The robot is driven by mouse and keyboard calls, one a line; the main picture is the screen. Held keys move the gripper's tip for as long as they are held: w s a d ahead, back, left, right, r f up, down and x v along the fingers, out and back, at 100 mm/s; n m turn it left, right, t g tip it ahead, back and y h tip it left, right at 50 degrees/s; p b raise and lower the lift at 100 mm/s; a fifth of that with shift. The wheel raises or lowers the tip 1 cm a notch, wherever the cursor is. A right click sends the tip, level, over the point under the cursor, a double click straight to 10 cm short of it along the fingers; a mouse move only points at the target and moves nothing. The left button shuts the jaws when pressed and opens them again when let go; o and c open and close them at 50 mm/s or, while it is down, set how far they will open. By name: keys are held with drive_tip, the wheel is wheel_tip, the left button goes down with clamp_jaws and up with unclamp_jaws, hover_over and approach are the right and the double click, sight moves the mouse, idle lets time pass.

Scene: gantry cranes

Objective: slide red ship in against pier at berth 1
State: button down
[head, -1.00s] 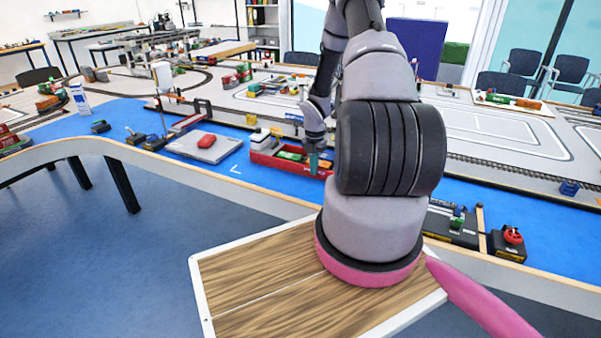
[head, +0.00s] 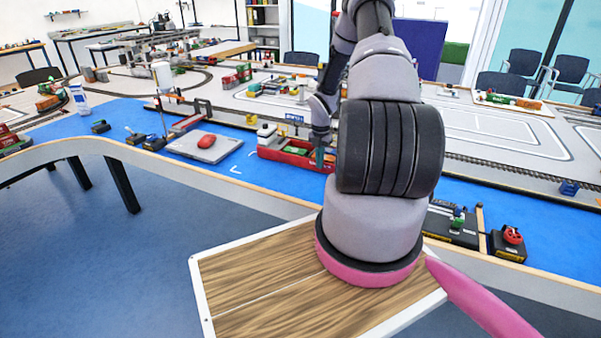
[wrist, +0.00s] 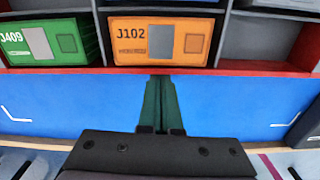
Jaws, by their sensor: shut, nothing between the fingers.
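The red ship (head: 275,155) floats on the blue water surface in the head view, close along the grey pier edge behind it. Whether its far side touches the pier cannot be told. Its white deckhouse (head: 266,133) is at the left end. In the wrist view the red hull side (wrist: 60,71) runs across, with a green container (wrist: 45,42) marked J409 and an orange container (wrist: 160,40) marked J102 inside. My gripper (head: 320,160) is at the ship's near side, toward its right part. Its green fingers (wrist: 161,90) are shut and empty, with the tips at the hull side; contact is unclear.
White corner marks (head: 236,168) lie on the blue surface left of the ship. A grey slab with a red object (head: 206,141) sits further left. A blue sign (head: 294,118) stands behind the ship. The blue surface in front of the ship is clear.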

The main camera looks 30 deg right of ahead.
sight(326, 155)
drive_tip(key=shift+w+d, duration=0.55)
drive_tip(key=shift+d, duration=0.3)
drive_tip(key=shift+w+d, duration=0.6)
drive_tip(key=shift+d, duration=0.3)
drive_tip(key=shift+w+d, duration=0.55)
drive_tip(key=shift+d, duration=0.3)
drive_tip(key=shift+r, duration=0.1)
drive_tip(key=shift+s+a, duration=0.15)
drive_tip(key=shift+s+a+r, duration=0.15)
drive_tip(key=shift+s+a, duration=0.05)
drive_tip(key=shift+a, duration=0.1)
wheel_tip(326, 155, up, 10)
drive_tip(key=shift+a, duration=0.15)
